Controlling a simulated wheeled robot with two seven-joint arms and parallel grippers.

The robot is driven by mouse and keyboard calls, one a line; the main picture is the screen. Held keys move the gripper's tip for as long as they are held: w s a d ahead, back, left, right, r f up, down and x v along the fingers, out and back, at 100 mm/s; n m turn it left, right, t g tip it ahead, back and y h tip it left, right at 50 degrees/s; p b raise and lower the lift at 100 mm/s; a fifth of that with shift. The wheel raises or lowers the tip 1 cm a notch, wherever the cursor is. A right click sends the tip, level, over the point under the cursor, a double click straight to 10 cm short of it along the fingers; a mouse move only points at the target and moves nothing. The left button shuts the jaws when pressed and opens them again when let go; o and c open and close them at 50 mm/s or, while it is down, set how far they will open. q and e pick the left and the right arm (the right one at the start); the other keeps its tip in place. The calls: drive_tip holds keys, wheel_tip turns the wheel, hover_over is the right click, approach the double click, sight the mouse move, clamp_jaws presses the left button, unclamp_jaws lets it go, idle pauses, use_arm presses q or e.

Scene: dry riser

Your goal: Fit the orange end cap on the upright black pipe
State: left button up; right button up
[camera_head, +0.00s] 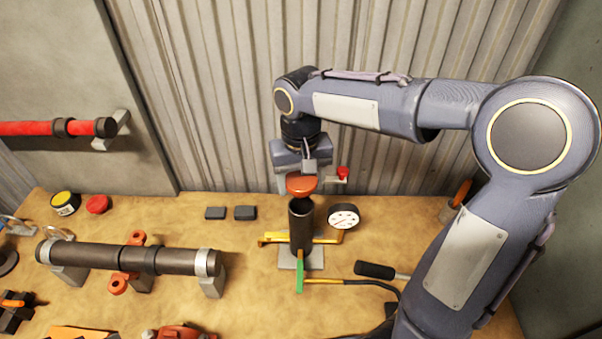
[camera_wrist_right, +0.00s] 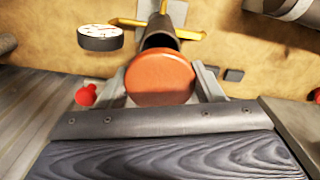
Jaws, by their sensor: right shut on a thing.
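The orange end cap (camera_head: 301,186) is held by my right gripper (camera_head: 303,181), whose fingers are shut on its sides. The upright black pipe (camera_head: 301,225) stands on a grey base plate on the bench, with its open top facing up. In the head view the cap is just above the pipe's mouth. In the right wrist view the cap (camera_wrist_right: 160,77) sits between the two fingers and covers part of the pipe (camera_wrist_right: 160,38). I cannot tell whether cap and pipe touch. My left gripper is not in view.
A round white-faced gauge (camera_head: 343,217) stands right of the pipe. A yellow bracket (camera_head: 327,237) and a green-tipped tool (camera_head: 299,274) are at the pipe's foot. A horizontal black pipe (camera_head: 172,260) lies on stands at left. Two dark blocks (camera_head: 245,212) lie behind. The corrugated wall is close behind.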

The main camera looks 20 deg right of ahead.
sight(301, 197)
drive_tip(key=shift+f, duration=0.55)
drive_tip(key=shift+f+b, duration=0.6)
drive_tip(key=shift+f, duration=0.7)
drive_tip(key=shift+f+b, duration=0.5)
drive_tip(key=shift+f, duration=0.3)
